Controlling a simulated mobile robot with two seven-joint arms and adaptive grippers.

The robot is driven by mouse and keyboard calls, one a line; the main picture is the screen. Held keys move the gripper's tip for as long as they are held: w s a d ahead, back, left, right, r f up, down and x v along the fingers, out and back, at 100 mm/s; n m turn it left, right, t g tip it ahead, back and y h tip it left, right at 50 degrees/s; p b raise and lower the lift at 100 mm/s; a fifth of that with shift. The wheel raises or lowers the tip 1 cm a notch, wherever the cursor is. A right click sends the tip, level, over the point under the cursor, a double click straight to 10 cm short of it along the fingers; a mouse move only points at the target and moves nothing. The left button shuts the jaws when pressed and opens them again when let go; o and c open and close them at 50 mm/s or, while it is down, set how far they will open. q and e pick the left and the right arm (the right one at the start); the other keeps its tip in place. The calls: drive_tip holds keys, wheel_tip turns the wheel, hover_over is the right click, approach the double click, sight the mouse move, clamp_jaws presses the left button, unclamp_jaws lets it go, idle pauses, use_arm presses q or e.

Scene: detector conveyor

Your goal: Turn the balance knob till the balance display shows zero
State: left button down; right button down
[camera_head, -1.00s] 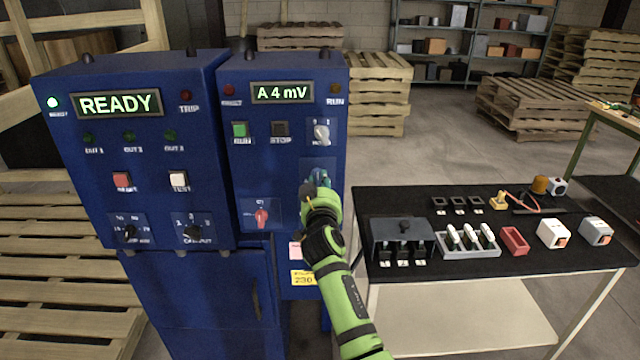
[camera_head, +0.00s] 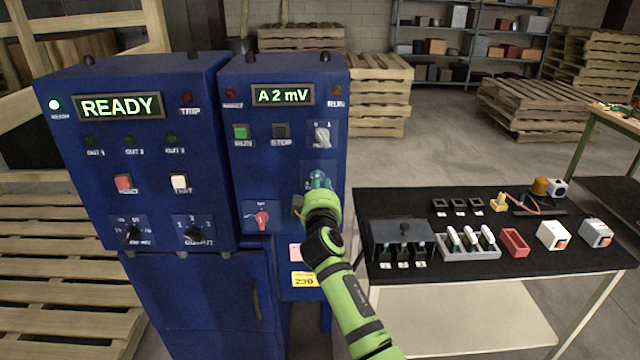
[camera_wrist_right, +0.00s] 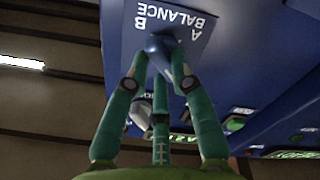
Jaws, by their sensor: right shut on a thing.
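The balance display (camera_head: 283,94) on the right blue cabinet reads "A 2 mV" in the head view. My right gripper (camera_head: 318,182) is at the cabinet's front, below the display, and its wrist hides much of what it holds. In the right wrist view, the green fingers of my right gripper (camera_wrist_right: 160,62) are closed around the balance knob (camera_wrist_right: 162,42), which sits on a plate (camera_wrist_right: 190,22) marked "BALANCE", "A" and "B". The knob's pointer direction cannot be made out. My left gripper is not in view.
The left blue cabinet (camera_head: 70,160) shows "READY" (camera_head: 120,106). A red rotary knob (camera_head: 262,219) sits left of my right gripper. A black-topped table (camera_head: 400,200) with a grey tray (camera_head: 470,252) and small boxes stands to the right, close to my arm.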

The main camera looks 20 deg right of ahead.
drive_tip(key=n+p, duration=0.3)
drive_tip(key=n, duration=0.7)
drive_tip(key=shift+a+n, duration=0.15)
drive_tip(key=shift+n, duration=0.15)
drive_tip(key=shift+w, duration=0.1)
idle(0.4)
drive_tip(key=c, duration=1.1)
unclamp_jaws()
drive_tip(key=shift+o, duration=0.2)
